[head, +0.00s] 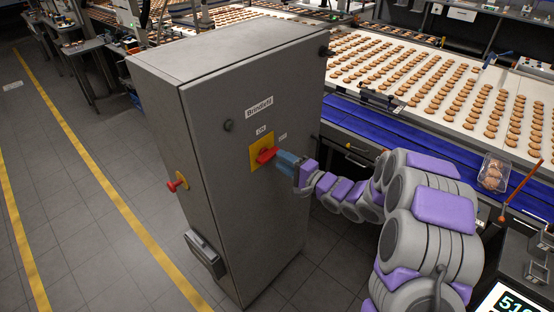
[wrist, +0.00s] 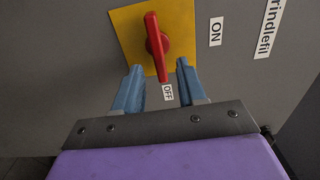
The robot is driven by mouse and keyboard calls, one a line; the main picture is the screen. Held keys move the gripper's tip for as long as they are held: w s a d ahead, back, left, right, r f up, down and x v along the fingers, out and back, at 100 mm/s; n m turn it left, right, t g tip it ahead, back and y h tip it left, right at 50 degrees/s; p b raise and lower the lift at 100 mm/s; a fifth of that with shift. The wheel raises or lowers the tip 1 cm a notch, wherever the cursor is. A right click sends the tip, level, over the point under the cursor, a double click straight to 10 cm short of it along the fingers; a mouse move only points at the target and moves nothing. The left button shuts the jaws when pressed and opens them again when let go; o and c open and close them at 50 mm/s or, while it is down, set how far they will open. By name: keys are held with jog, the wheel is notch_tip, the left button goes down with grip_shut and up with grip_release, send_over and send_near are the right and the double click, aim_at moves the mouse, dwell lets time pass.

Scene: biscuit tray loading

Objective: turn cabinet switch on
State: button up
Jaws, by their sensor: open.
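A red rotary switch handle (head: 267,155) sits on a yellow plate (head: 255,160) on the front of a grey cabinet (head: 215,150). In the wrist view the handle (wrist: 153,40) lies along the line to the OFF label (wrist: 168,92), pointing at it. The ON label (wrist: 216,30) is to the right of the plate. My gripper (head: 284,160) is at the switch. In the wrist view its blue fingers (wrist: 159,68) are open, one on each side of the handle's lower end. A gap shows on both sides, though depth is hard to judge.
A red knob on a yellow plate (head: 177,182) and a grey box (head: 205,252) are on the cabinet's left side. A blue conveyor (head: 400,130) and a belt with rows of biscuits lie behind and right. Tiled floor with yellow lines is clear at left.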

aim_at(270, 159)
jog(key=a, duration=0.1)
jog(key=w+a, duration=0.1)
jog(key=a, duration=0.3)
jog(key=shift+w+f, duration=0.25)
jog(key=shift+w, duration=0.15)
jog(key=shift+d+r, duration=0.1)
jog(key=shift+d, duration=0.9)
jog(key=shift+c, duration=2)
jog(key=shift+a, duration=0.45)
grip_shut()
